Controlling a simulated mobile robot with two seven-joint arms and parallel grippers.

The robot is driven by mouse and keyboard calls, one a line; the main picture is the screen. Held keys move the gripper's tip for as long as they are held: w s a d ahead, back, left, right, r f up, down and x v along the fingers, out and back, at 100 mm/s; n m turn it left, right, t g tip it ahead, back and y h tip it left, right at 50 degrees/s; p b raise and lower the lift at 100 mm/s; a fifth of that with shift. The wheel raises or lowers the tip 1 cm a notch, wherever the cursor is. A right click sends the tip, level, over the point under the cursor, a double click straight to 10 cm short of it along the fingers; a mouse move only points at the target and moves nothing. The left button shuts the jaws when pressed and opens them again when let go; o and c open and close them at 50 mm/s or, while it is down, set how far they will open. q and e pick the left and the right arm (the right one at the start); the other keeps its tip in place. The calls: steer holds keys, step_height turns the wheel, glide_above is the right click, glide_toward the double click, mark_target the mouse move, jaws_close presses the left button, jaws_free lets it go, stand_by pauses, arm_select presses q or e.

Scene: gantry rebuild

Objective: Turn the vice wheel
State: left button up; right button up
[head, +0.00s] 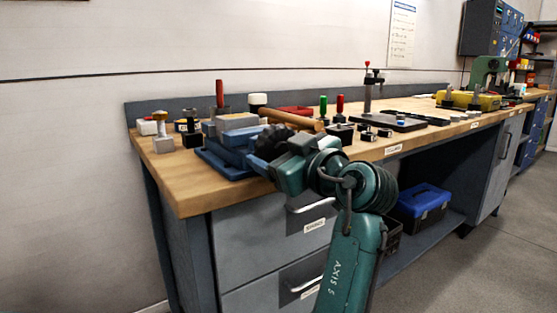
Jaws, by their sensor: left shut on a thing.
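A blue vice (228,150) sits on the near left end of the wooden bench, close to its front edge. Its dark vice wheel (272,142) faces the front and is partly covered by my gripper. My left gripper (280,165) is at the wheel, at the end of my teal arm, and is shut on it. The fingertips are mostly hidden by the wrist, so I cannot see exactly which part of the rim they hold. My right gripper is not in view.
On the bench (172,192), a wooden-handled mallet (291,119) lies behind the wheel. Red and green handled tools (323,106) and a black tray (400,122) stand further right. Drawers (250,240) are below, and a blue toolbox (421,203) sits on the lower shelf.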

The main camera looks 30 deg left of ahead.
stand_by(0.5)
arm_select(q)
steer(key=o, duration=1)
